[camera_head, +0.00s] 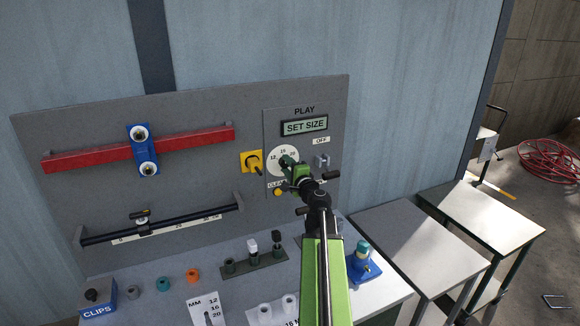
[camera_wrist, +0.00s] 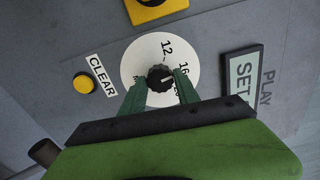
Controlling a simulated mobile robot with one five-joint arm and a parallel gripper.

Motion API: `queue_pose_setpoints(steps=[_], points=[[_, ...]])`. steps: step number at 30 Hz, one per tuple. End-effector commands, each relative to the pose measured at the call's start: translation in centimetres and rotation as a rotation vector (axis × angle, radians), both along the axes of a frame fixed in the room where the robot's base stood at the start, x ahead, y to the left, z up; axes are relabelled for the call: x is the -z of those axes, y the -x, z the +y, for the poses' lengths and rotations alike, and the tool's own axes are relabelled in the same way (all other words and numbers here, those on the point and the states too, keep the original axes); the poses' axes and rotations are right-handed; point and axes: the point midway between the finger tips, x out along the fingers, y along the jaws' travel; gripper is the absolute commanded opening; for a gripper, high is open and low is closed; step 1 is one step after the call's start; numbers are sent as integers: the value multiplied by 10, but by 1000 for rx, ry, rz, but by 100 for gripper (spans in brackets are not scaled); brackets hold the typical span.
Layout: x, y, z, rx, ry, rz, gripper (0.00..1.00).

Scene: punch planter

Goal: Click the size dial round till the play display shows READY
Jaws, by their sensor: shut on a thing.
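The size dial is a white disc (camera_head: 274,157) marked 12, 16 and 20 on the grey play panel (camera_head: 330,120). In the wrist view its black knob (camera_wrist: 160,78) sits at the middle of the disc (camera_wrist: 133,62). My gripper (camera_wrist: 160,84) has its green fingers on either side of the knob and is shut on it. In the head view my gripper (camera_head: 289,162) covers the right part of the dial. The knob's pointer mark seems to face the 16 to 20 side, but I cannot tell exactly. The play display (camera_head: 304,126) reads SET SIZE.
A yellow button (camera_wrist: 83,84) sits beside the CLEAR label. A yellow switch plate (camera_head: 246,161) is left of the dial, and a grey OFF switch (camera_head: 322,161) is right. A red rail (camera_head: 90,157) and a bench with small parts are to the left and below.

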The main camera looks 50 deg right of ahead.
Motion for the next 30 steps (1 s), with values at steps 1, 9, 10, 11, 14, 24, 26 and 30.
queue_pose_setpoints(steps=[1, 9, 10, 11, 14, 24, 26, 30], points=[[1, 1, -1, 3, -19, -6, 0], [1, 1, -1, 4, -101, -39, 0], [1, 1, -1, 4, -105, -41, 0], [1, 1, -1, 4, -109, -43, 0], [1, 1, -1, 3, -117, -46, 0], [1, 1, -1, 3, -120, -47, 0], [1, 1, -1, 3, -119, -47, 40], [0, 0, 0, 2, -120, -48, 58]])
